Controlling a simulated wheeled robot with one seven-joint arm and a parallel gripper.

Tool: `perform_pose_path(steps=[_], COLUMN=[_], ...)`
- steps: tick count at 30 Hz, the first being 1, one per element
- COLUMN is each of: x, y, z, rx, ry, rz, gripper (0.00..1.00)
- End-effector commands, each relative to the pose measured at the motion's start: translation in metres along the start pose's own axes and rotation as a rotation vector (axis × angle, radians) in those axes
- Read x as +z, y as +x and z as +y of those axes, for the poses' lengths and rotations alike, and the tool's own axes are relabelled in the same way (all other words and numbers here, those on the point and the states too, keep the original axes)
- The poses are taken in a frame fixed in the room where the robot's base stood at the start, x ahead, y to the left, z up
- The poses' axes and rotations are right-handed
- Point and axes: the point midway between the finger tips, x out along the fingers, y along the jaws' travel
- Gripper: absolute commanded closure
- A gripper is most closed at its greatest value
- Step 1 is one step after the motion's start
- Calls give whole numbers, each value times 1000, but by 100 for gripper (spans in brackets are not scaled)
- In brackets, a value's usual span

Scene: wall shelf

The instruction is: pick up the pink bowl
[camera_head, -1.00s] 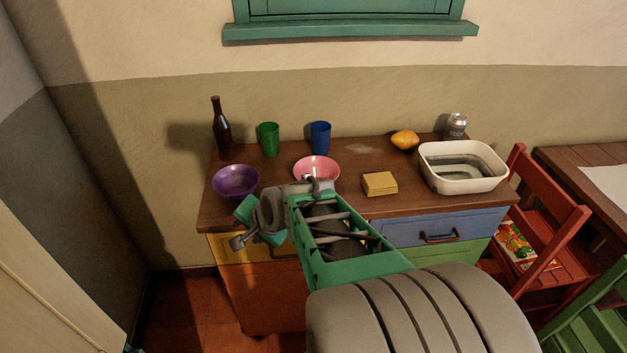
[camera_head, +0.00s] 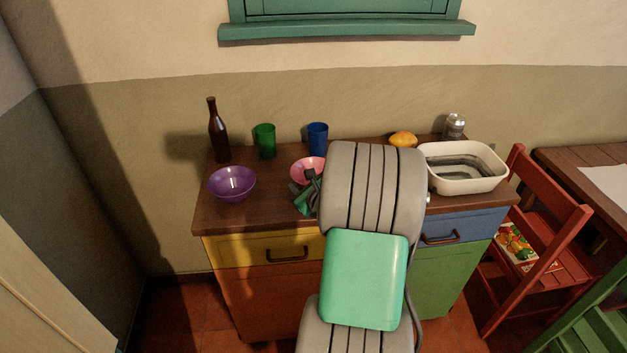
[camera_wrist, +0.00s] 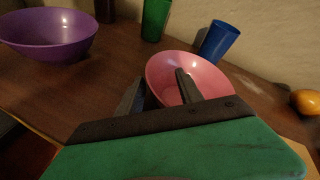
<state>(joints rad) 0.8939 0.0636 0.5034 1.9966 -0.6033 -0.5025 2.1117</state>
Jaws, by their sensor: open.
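The pink bowl (camera_head: 304,170) stands upright on the wooden cabinet top, in front of the blue cup, partly hidden by my arm in the head view. In the wrist view the pink bowl (camera_wrist: 190,76) lies just ahead of my gripper (camera_wrist: 158,84). The gripper is open, with its two dark fingers apart and nothing between them that looks held. The right finger overlaps the bowl's inside in the picture, and the left finger is outside its left edge. The bowl's near rim seems to lie between the fingers; I cannot tell whether they touch it.
A purple bowl (camera_head: 232,183) stands to the left. A dark bottle (camera_head: 218,135), a green cup (camera_head: 265,141) and a blue cup (camera_head: 318,138) stand behind.

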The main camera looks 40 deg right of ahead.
Motion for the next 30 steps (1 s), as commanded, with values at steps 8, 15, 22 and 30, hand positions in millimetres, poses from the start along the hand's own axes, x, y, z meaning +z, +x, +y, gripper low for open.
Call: perform_pose_path(steps=[8,15,22,30], x=[0,1,0,0], y=[20,19,19,19], z=[0,0,1,1], rx=[0,0,1,2], ry=[-1,-1,-1,-1], rz=[0,0,1,2], gripper=[57,70,89,100])
